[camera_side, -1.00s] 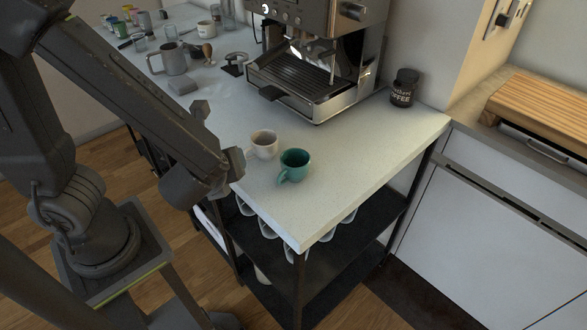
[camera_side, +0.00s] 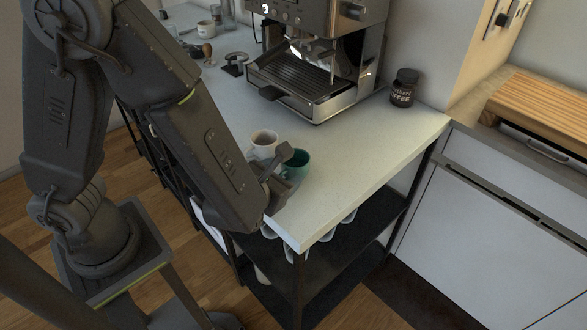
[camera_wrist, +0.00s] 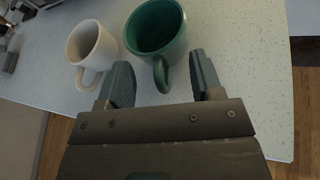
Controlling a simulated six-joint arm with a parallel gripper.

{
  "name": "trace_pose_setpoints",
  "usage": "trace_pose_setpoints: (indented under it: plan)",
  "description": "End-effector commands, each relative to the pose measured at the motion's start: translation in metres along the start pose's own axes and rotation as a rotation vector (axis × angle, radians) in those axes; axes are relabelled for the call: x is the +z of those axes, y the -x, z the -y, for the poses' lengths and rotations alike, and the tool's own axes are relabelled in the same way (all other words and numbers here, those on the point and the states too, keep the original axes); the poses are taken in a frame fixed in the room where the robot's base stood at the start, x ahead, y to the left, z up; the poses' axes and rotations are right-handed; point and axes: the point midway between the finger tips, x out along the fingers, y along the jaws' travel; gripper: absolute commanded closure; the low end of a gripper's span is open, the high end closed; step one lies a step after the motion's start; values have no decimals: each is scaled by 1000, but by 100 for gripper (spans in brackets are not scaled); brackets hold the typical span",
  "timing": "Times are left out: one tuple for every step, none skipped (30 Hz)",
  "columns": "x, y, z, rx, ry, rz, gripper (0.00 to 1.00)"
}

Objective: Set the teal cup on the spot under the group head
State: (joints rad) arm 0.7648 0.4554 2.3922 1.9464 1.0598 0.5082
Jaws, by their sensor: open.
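The teal cup (camera_side: 299,163) stands upright near the front end of the pale counter; it also shows in the wrist view (camera_wrist: 148,32), with its handle (camera_wrist: 161,74) pointing towards my gripper. My gripper (camera_side: 280,172) is close beside the cup on its near left side and partly covers it in the side view. In the wrist view my gripper (camera_wrist: 160,82) is open, with the handle lying between its two fingertips. The group head (camera_side: 303,45) is on the espresso machine (camera_side: 350,60), above the drip tray (camera_side: 300,80) at the back of the counter.
A white cup (camera_side: 264,140) stands right next to the teal cup, on its left; it also shows in the wrist view (camera_wrist: 92,45). A dark coffee jar (camera_side: 403,88) stands right of the machine. The counter (camera_side: 365,140) between cups and jar is clear.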

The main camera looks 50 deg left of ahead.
Motion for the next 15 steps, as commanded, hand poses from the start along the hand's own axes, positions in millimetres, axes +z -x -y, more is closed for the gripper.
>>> trace_pose_setpoints:
  plan:
    - [0,-2,0,1,0,-1,40]
    - [0,-3,0,0,0,0,40]
    - [0,-3,0,-1,0,0,40]
    - [0,-3,0,-1,0,0,40]
    - [0,-3,0,-1,0,0,40]
    - [0,-3,0,-1,0,0,40]
    - [0,-3,0,-1,1,0,40]
    - [0,-3,0,-1,1,0,41]
    - [0,-3,0,-1,1,0,45]
    - [0,-2,0,0,1,0,48]
    - [0,-2,0,0,1,0,51]
    - [0,-2,0,0,1,0,54]
    - [0,-2,0,0,1,0,57]
    - [0,-2,0,0,1,0,60]
    - [0,-2,0,0,1,0,64]
